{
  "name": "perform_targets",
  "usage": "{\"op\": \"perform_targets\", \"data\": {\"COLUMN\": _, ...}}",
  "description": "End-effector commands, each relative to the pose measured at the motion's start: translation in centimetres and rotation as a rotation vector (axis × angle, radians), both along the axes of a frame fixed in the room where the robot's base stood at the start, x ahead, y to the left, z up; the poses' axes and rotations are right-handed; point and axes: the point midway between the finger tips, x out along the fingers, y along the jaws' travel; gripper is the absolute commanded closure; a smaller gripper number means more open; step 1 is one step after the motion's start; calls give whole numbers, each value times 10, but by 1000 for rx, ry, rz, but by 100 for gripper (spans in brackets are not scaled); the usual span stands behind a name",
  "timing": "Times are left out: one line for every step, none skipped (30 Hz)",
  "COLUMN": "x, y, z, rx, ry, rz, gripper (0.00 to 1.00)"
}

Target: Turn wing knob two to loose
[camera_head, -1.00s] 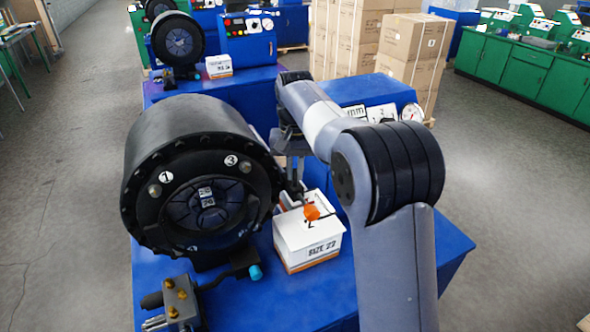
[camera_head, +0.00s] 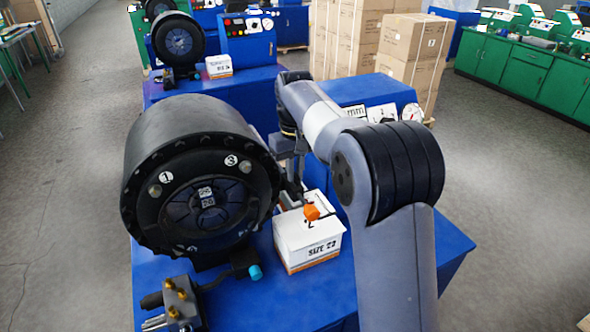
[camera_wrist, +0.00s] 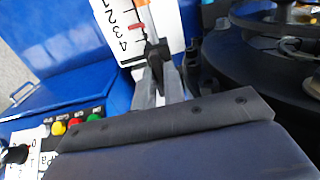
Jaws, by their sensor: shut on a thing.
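The black crimper head (camera_head: 170,130) stands on the blue bench, with labels 1 and 3 readable on its face; the lower labels are too small to read. I cannot make out a label 2 or a wing knob marked two. My gripper (camera_wrist: 158,68) is beside the crimper head, partly hidden by it in the head view. In the wrist view its narrow fingers are shut on a small grey part (camera_wrist: 157,47), in front of a white scale plate (camera_wrist: 128,20) with numerals and a red mark. Whether that part is wing knob two, and how it is turned, cannot be told.
A brass-topped valve block (camera_head: 180,303) is at the front left. Coloured buttons (camera_wrist: 75,125) show in the wrist view. Cardboard boxes (camera_head: 413,45) stand behind.

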Motion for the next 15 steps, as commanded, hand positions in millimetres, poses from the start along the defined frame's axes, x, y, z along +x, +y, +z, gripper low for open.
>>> {"op": "perform_targets", "data": {"x": 0, "y": 0, "z": 1, "rx": 0, "ry": -3, "rz": 2, "gripper": 100}}
{"op": "perform_targets", "data": {"x": 0, "y": 0, "z": 1, "rx": 0, "ry": -3, "rz": 2, "gripper": 100}}
{"op": "perform_targets", "data": {"x": 0, "y": 0, "z": 1, "rx": 0, "ry": -3, "rz": 2, "gripper": 100}}
{"op": "perform_targets", "data": {"x": 0, "y": 0, "z": 1, "rx": 0, "ry": -3, "rz": 2, "gripper": 100}}
{"op": "perform_targets", "data": {"x": 0, "y": 0, "z": 1, "rx": 0, "ry": -3, "rz": 2, "gripper": 100}}
{"op": "perform_targets", "data": {"x": 0, "y": 0, "z": 1, "rx": 0, "ry": -3, "rz": 2, "gripper": 100}}
{"op": "perform_targets", "data": {"x": 0, "y": 0, "z": 1, "rx": 0, "ry": -3, "rz": 2, "gripper": 100}}
{"op": "perform_targets", "data": {"x": 0, "y": 0, "z": 1, "rx": 0, "ry": -3, "rz": 2, "gripper": 100}}
{"op": "perform_targets", "data": {"x": 0, "y": 0, "z": 1, "rx": 0, "ry": -3, "rz": 1, "gripper": 86}}
{"op": "perform_targets", "data": {"x": 0, "y": 0, "z": 1, "rx": 0, "ry": -3, "rz": 1, "gripper": 83}}
{"op": "perform_targets", "data": {"x": 0, "y": 0, "z": 1, "rx": 0, "ry": -3, "rz": 1, "gripper": 81}}
{"op": "perform_targets", "data": {"x": 0, "y": 0, "z": 1, "rx": 0, "ry": -3, "rz": 1, "gripper": 78}}
{"op": "perform_targets", "data": {"x": 0, "y": 0, "z": 1, "rx": 0, "ry": -2, "rz": 1, "gripper": 75}}
{"op": "perform_targets", "data": {"x": 0, "y": 0, "z": 1, "rx": 0, "ry": -2, "rz": 1, "gripper": 73}}
{"op": "perform_targets", "data": {"x": 0, "y": 0, "z": 1, "rx": 0, "ry": -2, "rz": 1, "gripper": 70}}
